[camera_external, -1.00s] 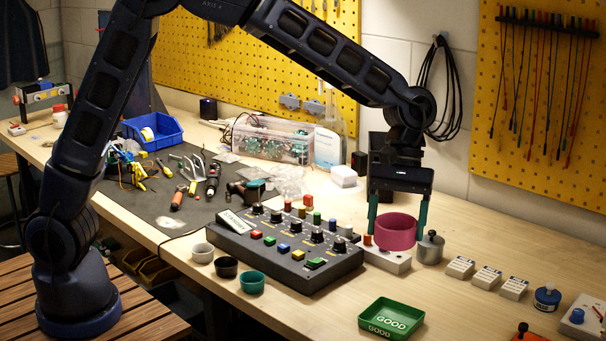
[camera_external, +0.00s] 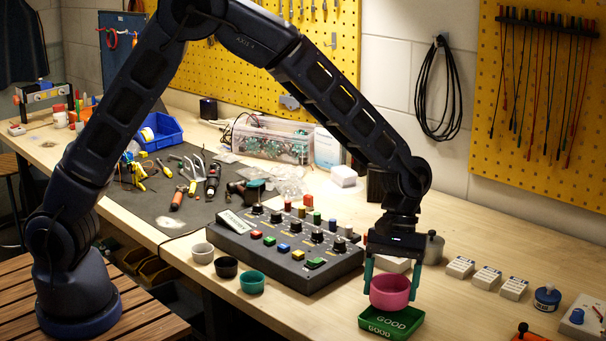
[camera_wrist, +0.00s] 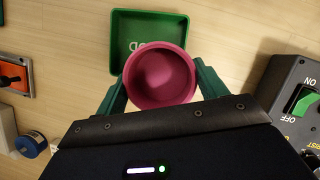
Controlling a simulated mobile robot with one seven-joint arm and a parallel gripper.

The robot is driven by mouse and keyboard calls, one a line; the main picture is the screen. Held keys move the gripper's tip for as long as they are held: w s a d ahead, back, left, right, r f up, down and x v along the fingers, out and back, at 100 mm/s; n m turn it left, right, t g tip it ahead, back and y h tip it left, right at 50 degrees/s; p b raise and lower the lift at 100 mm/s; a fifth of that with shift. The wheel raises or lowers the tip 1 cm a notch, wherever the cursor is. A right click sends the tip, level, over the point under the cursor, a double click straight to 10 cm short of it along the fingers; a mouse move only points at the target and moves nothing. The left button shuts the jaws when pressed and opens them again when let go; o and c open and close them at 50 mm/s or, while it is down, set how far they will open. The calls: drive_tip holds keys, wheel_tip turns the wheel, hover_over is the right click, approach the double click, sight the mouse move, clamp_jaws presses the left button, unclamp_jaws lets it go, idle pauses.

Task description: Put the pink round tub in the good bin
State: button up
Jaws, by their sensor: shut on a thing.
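The pink round tub (camera_external: 389,293) is between the two green fingers of my gripper (camera_external: 390,285), which is shut on its sides. In the wrist view the tub (camera_wrist: 159,76) shows its open top and empty inside, with a finger on each side. The good bin is a shallow green tray (camera_external: 408,323) marked GOOD, near the front edge of the bench. In the external view the tub is over the back part of the bin and hides some of it. In the wrist view the bin (camera_wrist: 124,30) lies beyond the tub, which covers its near part and some lettering.
A control box with knobs and buttons (camera_external: 285,245) stands left of the bin, with three small cups (camera_external: 227,266) before it. A metal weight (camera_external: 430,247), white blocks (camera_external: 487,278) and a blue jar (camera_external: 547,297) stand behind and right. Bare bench lies around the bin.

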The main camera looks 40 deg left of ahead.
drive_tip(key=shift+f, duration=0.2)
drive_tip(key=o, duration=1)
drive_tip(key=v, duration=1.1)
drive_tip(key=a+r+m+t, duration=0.1)
drive_tip(key=a+r+t, duration=0.1)
drive_tip(key=a+r, duration=0.95)
drive_tip(key=s+a+r+m+t, duration=0.15)
drive_tip(key=s+a, duration=0.25)
drive_tip(key=a, duration=0.5)
drive_tip(key=s+a+r+t, duration=0.1)
drive_tip(key=s+a+r, duration=0.2)
drive_tip(key=a, duration=0.6)
drive_tip(key=s+a+r+m+t, duration=0.15)
drive_tip(key=s+a, duration=0.25)
drive_tip(key=a, duration=0.6)
drive_tip(key=s+a+f+m+t+y, duration=0.1)
drive_tip(key=s+a+t+y, duration=0.1)
drive_tip(key=s+a, duration=0.7)
drive_tip(key=s, duration=0.2)
drive_tip(key=shift+s+a+f+t, duration=0.25)
drive_tip(key=shift+s+a+t, duration=0.05)
drive_tip(key=shift+s+t, duration=0.1)
